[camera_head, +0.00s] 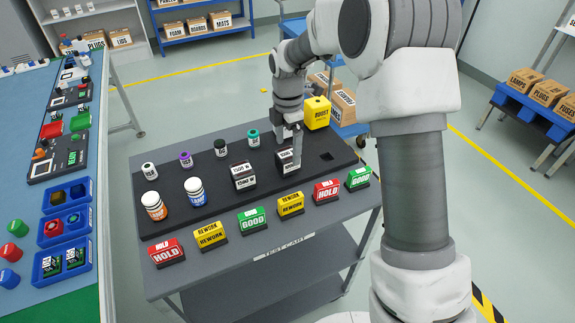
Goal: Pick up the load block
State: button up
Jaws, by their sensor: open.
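Two dark blocks with white labels stand on the black board of the test cart; the small print is hard to read, so I cannot tell surely which is the load block. One dark block (243,177) stands clear near the middle of the board. The other dark block (287,165) stands to its right, directly under my gripper. My gripper (292,152) points down at this right block, with its jaws open around or just above its top. The arm and fingers partly hide that block, and I cannot tell whether they touch it.
Red, yellow and green sign blocks (252,220) line the cart's front. A blue-topped bench (25,130) stands left; shelves and carton racks stand behind and right.

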aim_at(287, 153)
notch_tip(287, 153, down, 4)
jog(key=shift+f, duration=0.15)
jog(key=shift+w, duration=0.1)
grip_shut()
dwell(0.4)
